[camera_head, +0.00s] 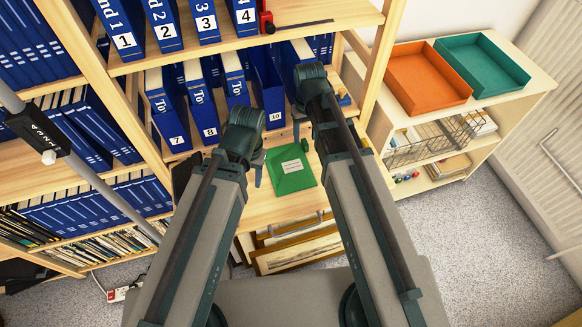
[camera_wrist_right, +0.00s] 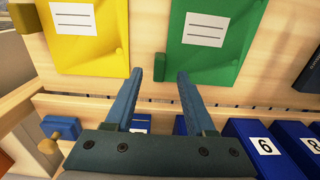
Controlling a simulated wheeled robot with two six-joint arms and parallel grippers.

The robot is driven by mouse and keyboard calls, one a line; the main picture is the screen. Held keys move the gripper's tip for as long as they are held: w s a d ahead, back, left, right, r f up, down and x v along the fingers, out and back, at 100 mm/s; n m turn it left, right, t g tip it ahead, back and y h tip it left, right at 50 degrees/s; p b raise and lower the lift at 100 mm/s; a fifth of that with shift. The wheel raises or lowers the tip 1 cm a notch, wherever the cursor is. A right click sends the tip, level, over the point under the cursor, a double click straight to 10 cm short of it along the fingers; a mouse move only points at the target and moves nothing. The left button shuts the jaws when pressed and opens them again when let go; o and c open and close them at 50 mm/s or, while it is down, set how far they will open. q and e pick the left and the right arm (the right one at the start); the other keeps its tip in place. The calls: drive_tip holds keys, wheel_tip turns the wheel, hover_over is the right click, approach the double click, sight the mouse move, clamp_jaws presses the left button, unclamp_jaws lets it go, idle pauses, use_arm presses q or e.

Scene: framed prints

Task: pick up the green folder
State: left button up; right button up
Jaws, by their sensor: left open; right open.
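The green folder (camera_head: 290,170) with a white label lies flat on the light wooden shelf board, between my two arms in the head view. In the right wrist view the green folder (camera_wrist_right: 217,52) is at the upper right, beyond the fingertips. My right gripper (camera_wrist_right: 171,64) is open and empty, its fingers apart from the folder; in the head view it is mostly hidden by its own arm. My left gripper (camera_head: 258,172) is near the left edge of the folder, not visibly touching it; its jaws are small there.
A yellow folder (camera_wrist_right: 90,38) lies beside the green one in the wrist view. Numbered blue binders (camera_head: 209,112) stand behind the folder. Framed prints (camera_head: 297,250) lean below the board. An orange tray (camera_head: 428,78) and a teal tray (camera_head: 483,62) sit on the right cabinet.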

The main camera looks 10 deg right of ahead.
use_arm(q)
wheel_tip(320, 180, down, 3)
drive_tip(key=shift+r+b, duration=0.2)
drive_tip(key=shift+b, duration=0.55)
use_arm(e)
wheel_tip(320, 180, down, 3)
drive_tip(key=shift+r, duration=0.3)
use_arm(q)
drive_tip(key=shift+r, duration=0.1)
use_arm(e)
clamp_jaws()
